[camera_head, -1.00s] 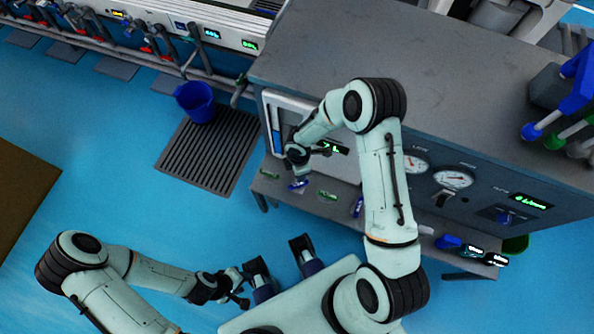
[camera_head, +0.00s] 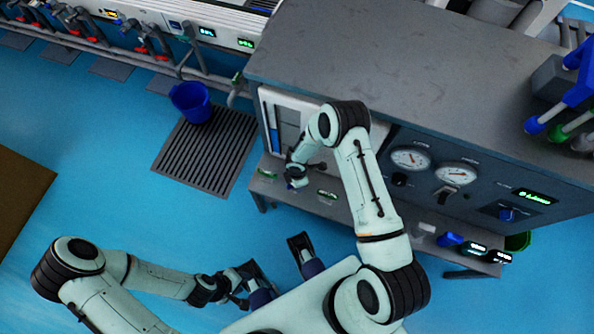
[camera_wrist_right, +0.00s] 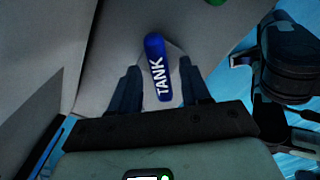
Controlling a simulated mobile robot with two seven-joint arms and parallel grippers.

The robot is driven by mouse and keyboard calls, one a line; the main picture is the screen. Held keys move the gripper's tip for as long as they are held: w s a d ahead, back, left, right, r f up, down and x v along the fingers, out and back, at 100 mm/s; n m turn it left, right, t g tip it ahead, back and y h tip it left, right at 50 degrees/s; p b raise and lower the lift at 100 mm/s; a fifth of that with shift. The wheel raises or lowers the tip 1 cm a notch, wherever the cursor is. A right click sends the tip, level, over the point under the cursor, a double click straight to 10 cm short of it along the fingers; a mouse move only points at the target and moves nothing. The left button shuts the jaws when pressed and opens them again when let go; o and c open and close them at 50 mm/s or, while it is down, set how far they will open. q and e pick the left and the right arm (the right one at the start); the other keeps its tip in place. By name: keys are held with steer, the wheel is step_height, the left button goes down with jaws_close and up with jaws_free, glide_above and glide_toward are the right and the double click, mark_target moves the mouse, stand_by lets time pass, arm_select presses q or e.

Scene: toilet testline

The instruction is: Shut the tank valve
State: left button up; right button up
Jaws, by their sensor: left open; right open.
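The tank valve handle (camera_wrist_right: 156,65) is a blue lever with "TANK" in white letters. In the right wrist view it lies lengthwise between the two fingers of my right gripper (camera_wrist_right: 158,82), which is open around its near part. I cannot tell whether a finger touches it. In the head view my right gripper (camera_head: 296,178) is low at the left end of the test bench's front, and it and the arm hide most of the valve. My left gripper (camera_head: 238,290) is open and empty, away from the bench beside my base.
The grey test bench (camera_head: 390,55) has round gauges (camera_head: 411,158) and green displays on its front. A low shelf (camera_head: 335,207) runs beneath. A blue bucket (camera_head: 191,102) stands by a floor grate (camera_head: 205,150).

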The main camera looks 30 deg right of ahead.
steer(key=shift+c, duration=0.3)
jaws_close()
arm_select(q)
steer(key=shift+f, duration=0.15)
arm_select(e)
steer(key=shift+f+m+b, duration=0.1)
steer(key=shift+m+b, duration=0.75)
steer(key=shift+m, duration=0.15)
steer(key=m+b, duration=0.1)
steer(key=m, duration=0.2)
steer(key=shift+b, duration=0.4)
arm_select(q)
steer(key=shift+t, duration=0.6)
steer(key=shift+w+a+f+b, duration=0.25)
steer(key=shift+w+f, duration=0.55)
steer(key=shift+f, duration=0.2)
steer(key=shift+w+a+f+b, duration=0.25)
steer(key=shift+w+f, duration=0.55)
steer(key=shift+f, duration=0.2)
arm_select(e)
steer(key=shift+m, duration=1.6)
